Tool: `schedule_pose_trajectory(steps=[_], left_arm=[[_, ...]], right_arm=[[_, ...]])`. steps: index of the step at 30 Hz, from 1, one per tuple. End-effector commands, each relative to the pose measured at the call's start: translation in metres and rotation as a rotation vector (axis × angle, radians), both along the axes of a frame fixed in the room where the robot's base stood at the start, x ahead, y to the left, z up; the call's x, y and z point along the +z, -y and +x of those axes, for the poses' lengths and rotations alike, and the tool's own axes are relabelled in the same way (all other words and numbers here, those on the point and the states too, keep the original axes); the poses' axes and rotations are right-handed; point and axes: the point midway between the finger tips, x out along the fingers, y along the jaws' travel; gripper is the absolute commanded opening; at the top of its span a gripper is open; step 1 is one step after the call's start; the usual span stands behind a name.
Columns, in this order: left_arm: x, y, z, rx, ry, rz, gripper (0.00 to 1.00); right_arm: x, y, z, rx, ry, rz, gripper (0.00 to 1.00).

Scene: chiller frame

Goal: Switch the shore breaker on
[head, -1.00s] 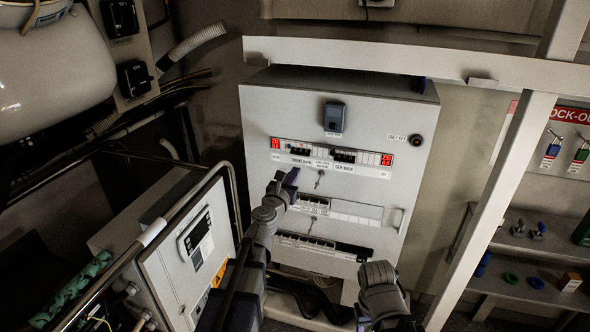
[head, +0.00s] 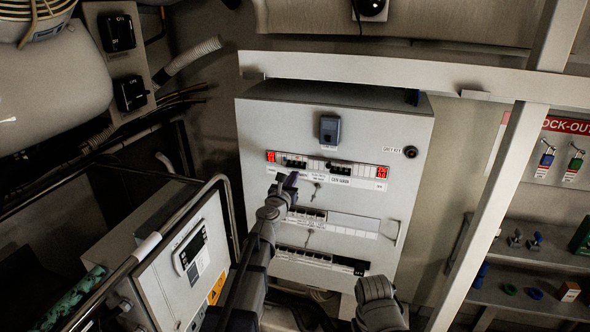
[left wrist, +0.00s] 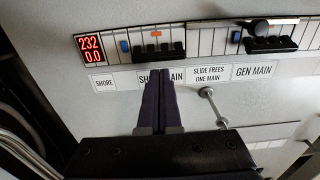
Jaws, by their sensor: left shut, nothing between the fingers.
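The shore main breaker (left wrist: 155,47) is a black multi-pole switch with an orange mark above it; it sits in the upper breaker row, left of the gen main breaker (left wrist: 270,43). The "SHORE MAIN" label below it is partly covered by my left gripper (left wrist: 161,76). The gripper is shut and empty, its dark fingertips just below the breaker in the picture; I cannot tell whether they touch the panel. In the head view my left gripper (head: 286,182) is in front of the white panel (head: 415,130), below the shore breaker (head: 295,164). My right gripper's fingers are out of sight.
A metal slide knob (left wrist: 206,92) is right of the fingers, by the "SLIDE FREES ONE MAIN" label (left wrist: 209,75). A red display (left wrist: 92,49) reads 232 and 0.0. Lower breaker rows (head: 355,226) are below. A white frame post (head: 497,215) is at the right.

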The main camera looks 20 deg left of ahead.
Motion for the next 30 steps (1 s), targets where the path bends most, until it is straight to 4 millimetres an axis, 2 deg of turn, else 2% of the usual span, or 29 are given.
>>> schedule_pose_trajectory(steps=[4, 17, 30], left_arm=[[0.0, 0.0, 0.009, 0.0, 0.0, 0.0, 0.0], [0.002, 0.0, 0.009, 0.0, 0.0, 0.0, 0.0], [0.014, 0.0, 0.009, 0.0, 0.0, 0.0, 0.0]], right_arm=[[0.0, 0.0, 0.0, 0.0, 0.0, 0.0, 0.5], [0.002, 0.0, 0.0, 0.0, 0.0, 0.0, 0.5], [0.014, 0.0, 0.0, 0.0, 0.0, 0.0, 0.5]])
